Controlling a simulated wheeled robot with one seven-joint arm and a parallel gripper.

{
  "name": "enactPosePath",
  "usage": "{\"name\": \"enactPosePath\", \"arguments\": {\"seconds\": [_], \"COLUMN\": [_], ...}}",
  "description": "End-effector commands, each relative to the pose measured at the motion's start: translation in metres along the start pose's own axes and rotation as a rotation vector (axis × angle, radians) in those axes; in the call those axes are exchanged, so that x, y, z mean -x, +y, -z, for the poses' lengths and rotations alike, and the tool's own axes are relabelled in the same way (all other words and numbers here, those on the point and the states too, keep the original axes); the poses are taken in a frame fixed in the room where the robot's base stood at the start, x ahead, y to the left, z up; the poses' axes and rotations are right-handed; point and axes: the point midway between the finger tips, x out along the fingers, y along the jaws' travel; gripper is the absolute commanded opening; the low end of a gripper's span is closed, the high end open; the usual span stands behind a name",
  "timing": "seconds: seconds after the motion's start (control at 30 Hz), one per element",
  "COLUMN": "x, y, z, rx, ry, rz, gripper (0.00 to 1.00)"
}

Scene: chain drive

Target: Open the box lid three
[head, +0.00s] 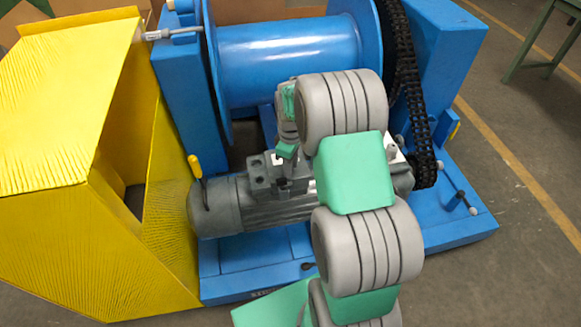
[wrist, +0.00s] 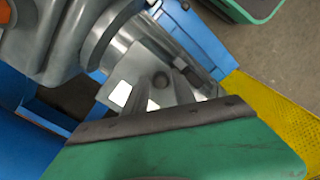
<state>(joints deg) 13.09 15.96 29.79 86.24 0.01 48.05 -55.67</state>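A grey motor (head: 217,207) lies on the blue base. A small grey box (head: 262,174) sits on top of it, possibly the lidded box; which part is lid three I cannot tell. My gripper (head: 286,182) points down at the box, close above or touching it; contact is unclear. My arm covers the motor's right part. In the wrist view, grey metal motor parts (wrist: 55,40) fill the upper left, close to my green gripper body at the bottom. The fingers are hard to make out, and no held object can be identified.
A large blue drum (head: 290,50) stands behind the motor, with a black chain (head: 405,75) at its right. A yellow guard (head: 60,120) stands on the left, with a yellow-handled tool (head: 195,168) beside it. Open floor (head: 520,130) lies to the right.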

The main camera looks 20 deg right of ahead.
Motion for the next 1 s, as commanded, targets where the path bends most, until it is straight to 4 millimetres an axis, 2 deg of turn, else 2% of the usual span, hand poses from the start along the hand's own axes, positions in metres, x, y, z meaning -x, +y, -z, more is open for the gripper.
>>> {"name": "enactPosePath", "arguments": {"seconds": [0.27, 0.63, 1.0], "x": [-0.0019, -0.0016, -0.0013], "y": [-0.0001, -0.0001, 0.0], "z": [0.0003, 0.0004, 0.0005], "rx": [0.0, 0.0, 0.0], "ry": [0.0, 0.001, 0.001], "rz": [0.0, -0.001, -0.001], "gripper": [0.3, 0.0, 0.0]}}
